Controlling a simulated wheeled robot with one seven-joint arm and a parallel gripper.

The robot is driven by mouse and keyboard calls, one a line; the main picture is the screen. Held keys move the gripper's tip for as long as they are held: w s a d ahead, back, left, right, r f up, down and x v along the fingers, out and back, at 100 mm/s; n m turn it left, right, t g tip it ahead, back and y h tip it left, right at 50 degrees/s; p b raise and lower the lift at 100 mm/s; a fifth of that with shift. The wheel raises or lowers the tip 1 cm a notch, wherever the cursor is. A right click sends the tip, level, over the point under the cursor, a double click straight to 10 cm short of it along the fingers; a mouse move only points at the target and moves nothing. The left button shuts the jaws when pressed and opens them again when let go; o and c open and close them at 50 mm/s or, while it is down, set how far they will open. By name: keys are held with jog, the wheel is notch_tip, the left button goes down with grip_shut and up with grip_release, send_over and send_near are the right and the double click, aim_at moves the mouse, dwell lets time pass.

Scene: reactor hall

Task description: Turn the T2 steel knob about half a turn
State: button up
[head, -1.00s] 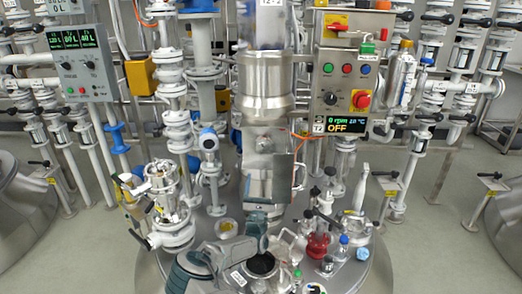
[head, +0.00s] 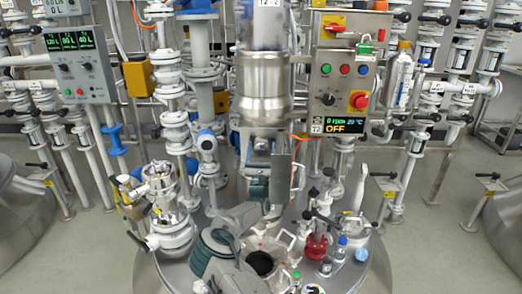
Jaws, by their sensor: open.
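The T2 steel control box (head: 350,60) stands upright at the upper right of the head view. A dark round knob (head: 328,99) sits on its lower left front, beside a red knob on a yellow plate (head: 359,100). The display (head: 345,124) below reads 0 rpm and OFF. A small label that looks like T2 is at its left. My gripper (head: 262,147) is in front of the steel column, left of and lower than the box, apart from the knob. It is open and empty; its fingers are hard to make out against the metal.
The steel drum column (head: 262,85) stands left of the box. Valves, a red fitting (head: 316,245) and bottles (head: 338,248) crowd the vessel lid below. A grey panel (head: 77,65) is at the far left.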

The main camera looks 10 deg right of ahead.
jog(key=shift+w+r, duration=0.1)
jog(key=c, duration=0.9)
jog(key=shift+m+h, duration=0.5)
